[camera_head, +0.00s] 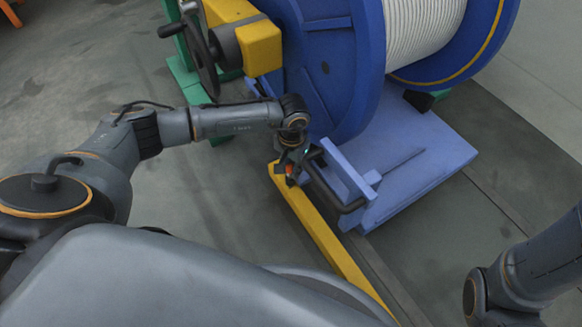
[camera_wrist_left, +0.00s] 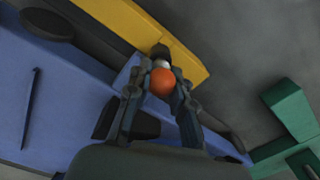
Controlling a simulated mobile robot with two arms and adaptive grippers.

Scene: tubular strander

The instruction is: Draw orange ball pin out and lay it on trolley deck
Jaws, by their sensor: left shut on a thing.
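The orange ball pin (camera_wrist_left: 163,82) shows its round orange head in the left wrist view, with a pale collar and a dark part just beyond it. My left gripper (camera_wrist_left: 158,90) is shut on it, one finger on each side of the ball. In the head view my left gripper (camera_head: 290,164) is at the near end of the trolley, by the end of the yellow bar (camera_head: 325,235), and only a bit of orange shows. Whether the pin's shank sits in a hole is hidden. The trolley deck (camera_head: 430,150) is flat and blue. My right gripper is out of view.
A large blue reel (camera_head: 325,70) wound with pale cable (camera_head: 420,25) stands on the trolley. A black handle (camera_head: 325,190) stands beside my left gripper. A handwheel (camera_head: 200,55) and yellow block (camera_head: 258,45) are behind. The deck's right front part is bare.

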